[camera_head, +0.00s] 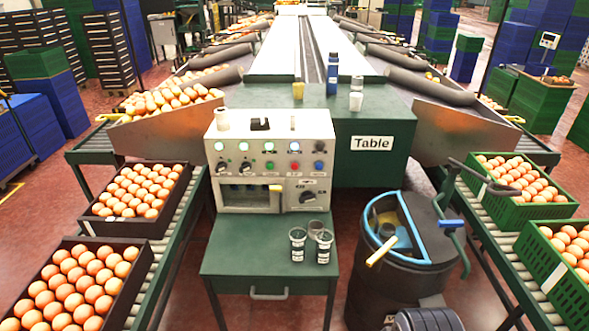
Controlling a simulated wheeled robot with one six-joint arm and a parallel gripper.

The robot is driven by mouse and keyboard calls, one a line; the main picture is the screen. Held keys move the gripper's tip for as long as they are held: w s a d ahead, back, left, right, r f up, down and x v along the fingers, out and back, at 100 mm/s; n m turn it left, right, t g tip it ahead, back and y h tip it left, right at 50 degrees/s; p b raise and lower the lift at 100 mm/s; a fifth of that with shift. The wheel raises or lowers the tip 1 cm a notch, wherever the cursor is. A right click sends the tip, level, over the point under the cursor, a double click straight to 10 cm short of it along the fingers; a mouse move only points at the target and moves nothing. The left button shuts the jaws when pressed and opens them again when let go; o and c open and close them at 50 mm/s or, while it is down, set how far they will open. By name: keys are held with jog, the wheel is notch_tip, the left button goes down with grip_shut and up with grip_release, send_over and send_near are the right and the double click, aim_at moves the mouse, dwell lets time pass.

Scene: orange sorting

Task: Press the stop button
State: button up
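The control panel (268,160) is a pale, worn box on a green stand in the middle of the view. Its front has a top row of small round lights, some glowing green-white. Below them is a row of knobs and coloured buttons. A red button (294,166) sits right of centre, beside a blue button (319,166). A green button (269,166) is to its left. Labels are too small to read, so I cannot tell which is the stop button. A black rotary knob (308,197) is lower right.
Several cups (298,244) stand on the green shelf (250,270) below the panel. A black bin with a blue rim (372,213) stands close at the right. Crates of oranges or eggs (160,222) sit on roller conveyors at both sides. Bottles stand on the table behind.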

jog(key=shift+s, duration=0.15)
grip_shut()
jog(key=shift+f, duration=0.1)
dwell(1.1)
